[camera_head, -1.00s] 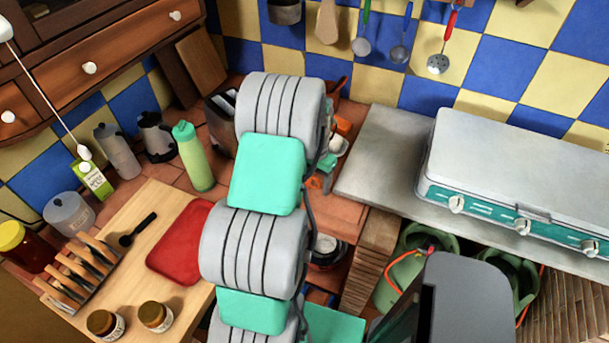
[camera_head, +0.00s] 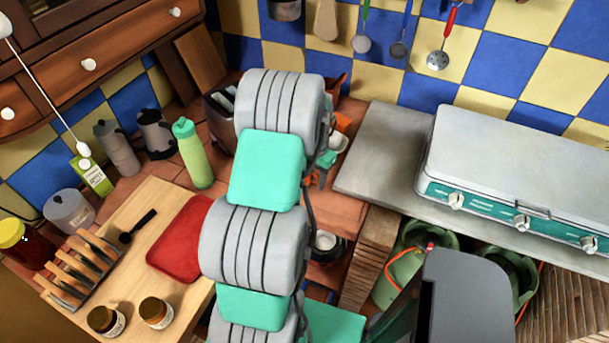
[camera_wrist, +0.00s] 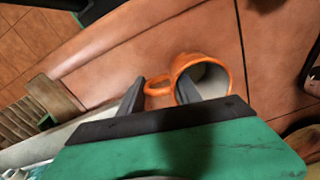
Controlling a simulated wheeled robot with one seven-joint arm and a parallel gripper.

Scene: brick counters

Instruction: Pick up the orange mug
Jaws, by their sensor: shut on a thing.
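The orange mug (camera_wrist: 212,68) shows in the wrist view, just beyond my gripper, with its pale grey inside facing the camera. Its handle (camera_wrist: 157,88) points left, into the space between my fingers. My gripper (camera_wrist: 165,86) is shut on the mug: the right finger reaches inside the rim and the left finger is outside, beyond the handle. The far side and base of the mug are hidden. In the head view my arm covers most of this spot, and only small orange patches show beside it.
A brown tiled counter lies around the mug. In the head view, a green bottle (camera_head: 193,153) and toaster (camera_head: 219,118) stand left of my arm. A grey slab (camera_head: 375,150) with a stove (camera_head: 530,165) is to the right. A cutting board (camera_head: 150,220) lies front left.

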